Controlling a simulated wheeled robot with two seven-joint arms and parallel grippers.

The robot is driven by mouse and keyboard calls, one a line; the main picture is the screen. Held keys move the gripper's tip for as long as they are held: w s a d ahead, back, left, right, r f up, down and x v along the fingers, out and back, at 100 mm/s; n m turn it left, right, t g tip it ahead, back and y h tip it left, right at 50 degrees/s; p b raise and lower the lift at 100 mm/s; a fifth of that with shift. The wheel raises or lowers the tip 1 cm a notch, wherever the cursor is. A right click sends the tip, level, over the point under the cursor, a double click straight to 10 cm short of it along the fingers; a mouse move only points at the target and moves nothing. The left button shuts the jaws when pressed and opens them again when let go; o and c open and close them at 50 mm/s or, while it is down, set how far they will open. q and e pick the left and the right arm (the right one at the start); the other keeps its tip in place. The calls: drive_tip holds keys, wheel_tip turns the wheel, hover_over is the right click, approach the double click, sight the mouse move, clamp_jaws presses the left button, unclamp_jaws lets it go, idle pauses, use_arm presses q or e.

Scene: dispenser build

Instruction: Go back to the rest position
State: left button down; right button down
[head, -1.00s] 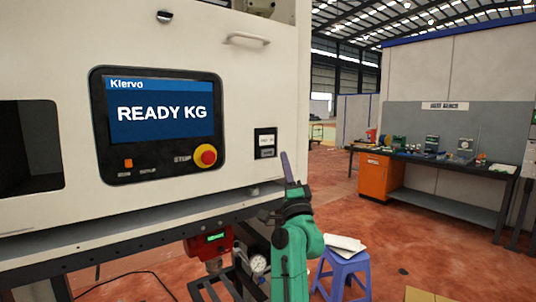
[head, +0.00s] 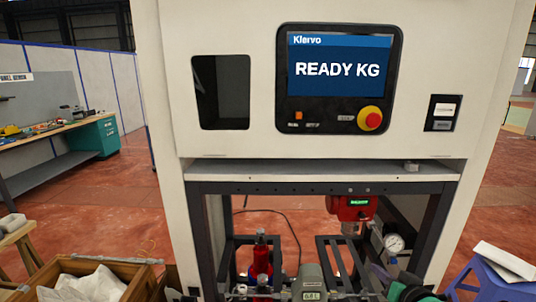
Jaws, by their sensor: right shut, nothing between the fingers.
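My right gripper (head: 408,284) shows only in part at the bottom edge of the head view, right of centre, dark with a green arm part beside it. It is low in front of the machine's open lower bay, shut, with nothing seen in it. Its fingertips are hard to make out. My left gripper is not in view. The cream dispenser cabinet (head: 225,145) stands straight ahead. Its screen (head: 340,70) reads "READY KG", with a red stop button (head: 370,118) below it. A dark window (head: 221,92) is to the left of the screen.
Below the cabinet's ledge (head: 310,171) are a red device (head: 352,208), a pressure gauge (head: 394,243) and a red bottle-like part (head: 261,262). A wooden crate (head: 140,283) is at lower left. A blue stool (head: 482,285) with papers is at lower right. Open floor lies on both sides.

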drive_tip(key=s+a+f+n+g, duration=0.25)
drive_tip(key=s+f+g, duration=0.25)
drive_tip(key=s+f, duration=0.45)
drive_tip(key=s+a+f+n+g, duration=0.2)
drive_tip(key=s+f+n+g, duration=0.3)
drive_tip(key=s, duration=0.7)
drive_tip(key=s+f+m+g, duration=0.1)
drive_tip(key=s+f, duration=0.1)
drive_tip(key=f, duration=1.1)
drive_tip(key=s+f+m, duration=0.1)
drive_tip(key=s+f, duration=0.1)
drive_tip(key=f, duration=1.1)
drive_tip(key=s+d+f+g, duration=0.1)
drive_tip(key=s+d+f, duration=0.1)
drive_tip(key=s+f, duration=1)
drive_tip(key=s, duration=0.3)
drive_tip(key=shift+s+d+f+h, duration=0.25)
drive_tip(key=shift+f+h, duration=0.05)
drive_tip(key=shift+f, duration=0.05)
drive_tip(key=shift+n, duration=0.25)
